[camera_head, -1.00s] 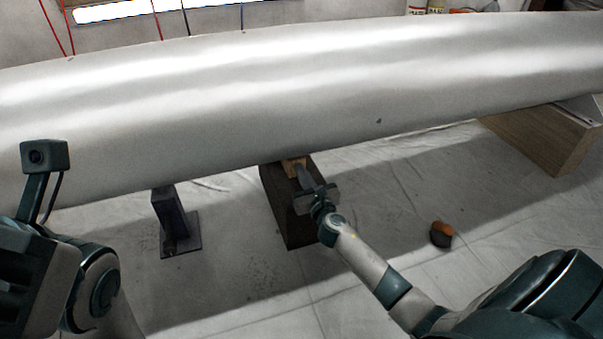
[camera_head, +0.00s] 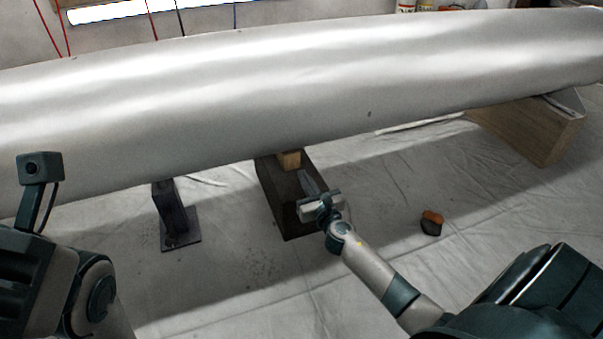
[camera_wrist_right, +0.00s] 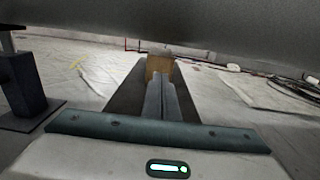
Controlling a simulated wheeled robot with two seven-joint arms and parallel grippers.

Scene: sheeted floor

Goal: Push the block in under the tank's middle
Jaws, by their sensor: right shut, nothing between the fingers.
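The small light-wood block (camera_head: 289,159) sits on a dark plinth (camera_head: 286,216), close under the lower edge of the big pale tank (camera_head: 330,85). The tank hides the block's top in the head view. My right gripper (camera_head: 307,182) is shut and empty over the plinth, on the near side of the block, with a small gap to it. In the right wrist view the closed fingers (camera_wrist_right: 160,98) point at the block (camera_wrist_right: 160,64), covering its lower part. Only part of my left arm shows at the lower left; its fingers are out of sight.
A dark metal stand (camera_head: 172,216) is left of the plinth. A wooden support (camera_head: 530,130) holds the tank's right end. An orange and dark lump (camera_head: 431,223) lies on the sheeted floor (camera_head: 370,200). Cables (camera_wrist_right: 285,84) lie at the right in the wrist view.

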